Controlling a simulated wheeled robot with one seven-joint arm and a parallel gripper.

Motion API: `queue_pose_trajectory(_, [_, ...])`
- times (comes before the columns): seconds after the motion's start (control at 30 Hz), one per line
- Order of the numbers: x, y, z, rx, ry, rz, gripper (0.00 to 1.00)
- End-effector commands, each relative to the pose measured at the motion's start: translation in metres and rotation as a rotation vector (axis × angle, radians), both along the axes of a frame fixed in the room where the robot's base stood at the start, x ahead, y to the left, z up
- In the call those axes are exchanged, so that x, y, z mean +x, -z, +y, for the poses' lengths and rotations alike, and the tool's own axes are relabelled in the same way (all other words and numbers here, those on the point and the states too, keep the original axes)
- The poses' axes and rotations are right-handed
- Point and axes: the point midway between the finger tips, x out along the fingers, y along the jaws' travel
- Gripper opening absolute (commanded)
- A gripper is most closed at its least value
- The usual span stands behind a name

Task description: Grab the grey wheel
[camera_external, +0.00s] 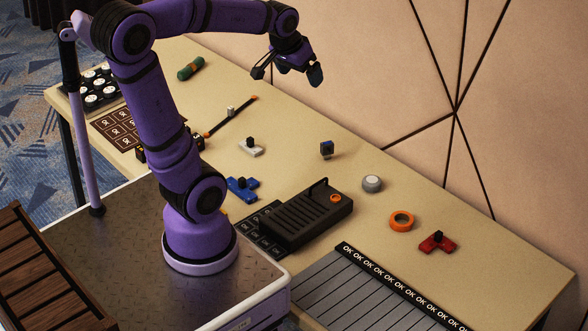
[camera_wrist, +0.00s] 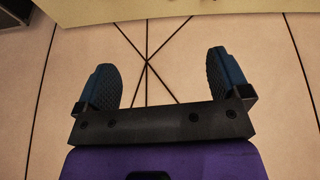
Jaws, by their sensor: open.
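The grey wheel (camera_external: 372,184) lies on the table, a small round grey piece with a lighter top. It is between a small dark blue-black block and an orange ring. My gripper (camera_external: 289,77) is high above the far side of the table, up and to the left of the wheel in the external view. In the wrist view its two fingers (camera_wrist: 164,85) are spread wide with nothing between them. The wrist view faces the wall, and the wheel does not show there.
An orange ring (camera_external: 401,221), a red piece (camera_external: 438,243), a dark block (camera_external: 326,149) and a black ridged box (camera_external: 305,213) surround the wheel. A grey slatted panel (camera_external: 365,295) lies at the front. The wall (camera_external: 420,90) rises behind the table (camera_external: 500,255).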

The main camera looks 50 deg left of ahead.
Motion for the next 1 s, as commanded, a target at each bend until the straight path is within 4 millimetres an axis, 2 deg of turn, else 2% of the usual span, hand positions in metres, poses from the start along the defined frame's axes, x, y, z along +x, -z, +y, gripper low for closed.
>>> queue_pose_trajectory(0.03, [0.017,0.006,0.001,-0.004,-0.010,0.014,0.95])
queue_pose_trajectory(0.1, [0.038,0.012,0.001,-0.011,-0.023,0.026,0.95])
queue_pose_trajectory(0.27, [0.085,0.034,0.004,-0.022,-0.055,0.055,0.95])
queue_pose_trajectory(0.47, [0.143,0.070,0.007,-0.032,-0.095,0.088,0.95])
queue_pose_trajectory(0.77, [0.220,0.147,0.013,-0.038,-0.157,0.140,0.95])
queue_pose_trajectory(1.0, [0.269,0.226,0.018,-0.037,-0.203,0.182,0.95])
